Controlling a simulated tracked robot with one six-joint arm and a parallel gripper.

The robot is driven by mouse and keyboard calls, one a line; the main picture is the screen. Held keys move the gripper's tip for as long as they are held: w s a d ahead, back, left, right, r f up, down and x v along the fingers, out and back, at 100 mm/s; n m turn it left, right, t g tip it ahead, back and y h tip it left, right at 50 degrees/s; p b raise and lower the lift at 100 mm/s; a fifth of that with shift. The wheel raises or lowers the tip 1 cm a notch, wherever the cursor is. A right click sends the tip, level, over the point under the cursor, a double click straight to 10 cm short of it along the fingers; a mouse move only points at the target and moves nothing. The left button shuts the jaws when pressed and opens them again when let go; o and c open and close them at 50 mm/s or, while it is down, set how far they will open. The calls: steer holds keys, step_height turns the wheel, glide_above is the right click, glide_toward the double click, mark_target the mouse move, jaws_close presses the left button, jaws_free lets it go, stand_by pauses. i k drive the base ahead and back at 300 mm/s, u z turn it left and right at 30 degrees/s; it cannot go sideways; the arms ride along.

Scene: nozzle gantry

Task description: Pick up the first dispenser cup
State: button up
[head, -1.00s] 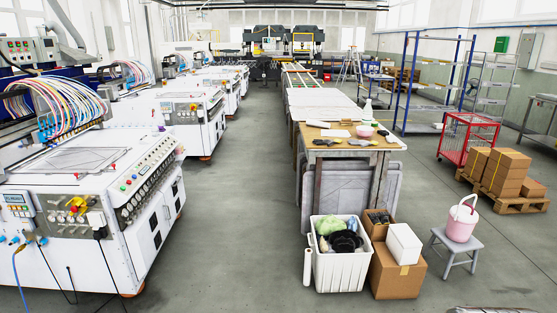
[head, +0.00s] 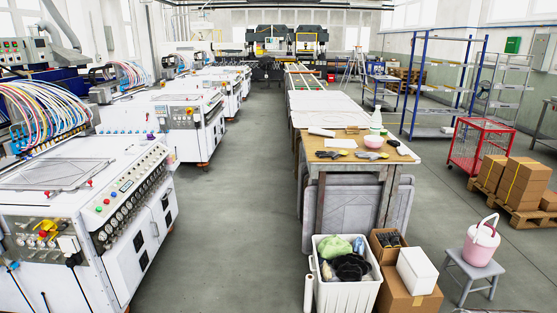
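I cannot make out a dispenser cup for certain in the head view. White machines stand in a row on the left, and the nearest machine (head: 140,265) has knobs and gauges along its edge. Bundles of coloured hoses (head: 50,108) hang over its far side. On the wooden workbench (head: 345,168) right of the aisle are a pink bowl (head: 373,142), a white bottle (head: 376,122) and gloves (head: 331,154). My gripper is not in view.
The grey aisle (head: 235,215) between machines and bench is clear. At the bench's near end stand a white bin (head: 338,292), cardboard boxes (head: 408,302) and a stool (head: 474,270) with a pink bucket (head: 481,243). A red cage cart (head: 474,146) and blue rack (head: 436,130) stand right.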

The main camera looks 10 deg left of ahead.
mark_target(143, 139)
steer(key=i, duration=1.4)
steer(key=u, duration=1.2)
steer(key=i, duration=2.25)
